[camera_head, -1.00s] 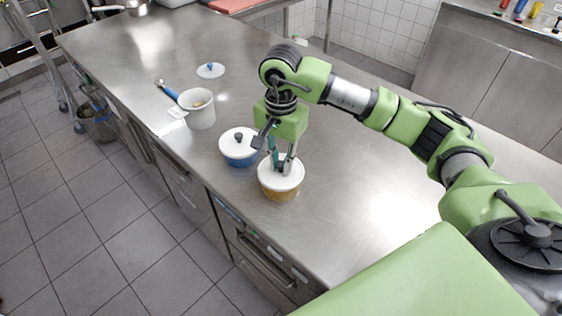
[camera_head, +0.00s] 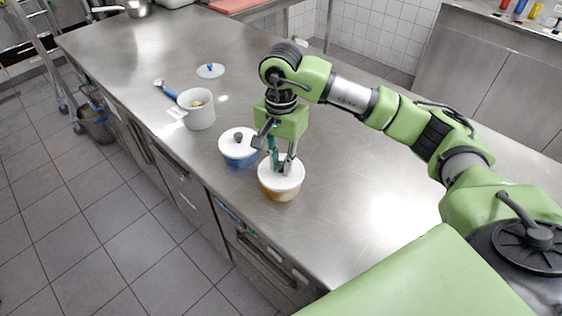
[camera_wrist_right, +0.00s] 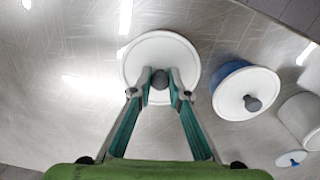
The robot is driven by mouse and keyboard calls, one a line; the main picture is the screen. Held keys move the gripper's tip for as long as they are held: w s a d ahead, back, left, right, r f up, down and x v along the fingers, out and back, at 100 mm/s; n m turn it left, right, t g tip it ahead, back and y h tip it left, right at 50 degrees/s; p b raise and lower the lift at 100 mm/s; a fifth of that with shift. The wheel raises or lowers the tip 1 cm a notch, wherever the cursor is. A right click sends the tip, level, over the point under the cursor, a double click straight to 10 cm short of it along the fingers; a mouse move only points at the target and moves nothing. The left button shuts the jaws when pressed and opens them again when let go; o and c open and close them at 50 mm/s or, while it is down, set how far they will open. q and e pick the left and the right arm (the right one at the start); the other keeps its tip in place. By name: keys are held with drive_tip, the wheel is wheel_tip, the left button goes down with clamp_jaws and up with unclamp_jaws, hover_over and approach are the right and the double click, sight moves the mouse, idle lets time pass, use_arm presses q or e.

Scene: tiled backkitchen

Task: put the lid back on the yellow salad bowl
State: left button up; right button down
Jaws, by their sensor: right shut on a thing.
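The yellow salad bowl (camera_head: 282,195) stands on the steel counter near its front edge. Its white lid (camera_head: 268,184) lies over the bowl's top and looks level; I cannot tell whether it is fully seated. My right gripper (camera_head: 284,166) points straight down and is shut on the lid's dark knob. In the right wrist view, the gripper (camera_wrist_right: 160,82) has a finger on each side of the knob, at the middle of the round white lid (camera_wrist_right: 160,50). The lid hides the bowl there. My left gripper is not in view.
A blue bowl (camera_head: 240,160) with a white lid and dark knob stands close behind, to the left. Further back are a white pot (camera_head: 201,115), a blue-handled tool (camera_head: 166,90) and a small lid with a blue knob (camera_head: 210,70). The counter's right side is clear.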

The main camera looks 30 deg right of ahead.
drive_tip(key=c, duration=1.8)
unclamp_jaws()
drive_tip(key=shift+c, duration=0.2)
drive_tip(key=o, duration=0.5)
drive_tip(key=shift+r, duration=0.1)
drive_tip(key=shift+r+p, duration=1.65)
drive_tip(key=shift+r, duration=1.75)
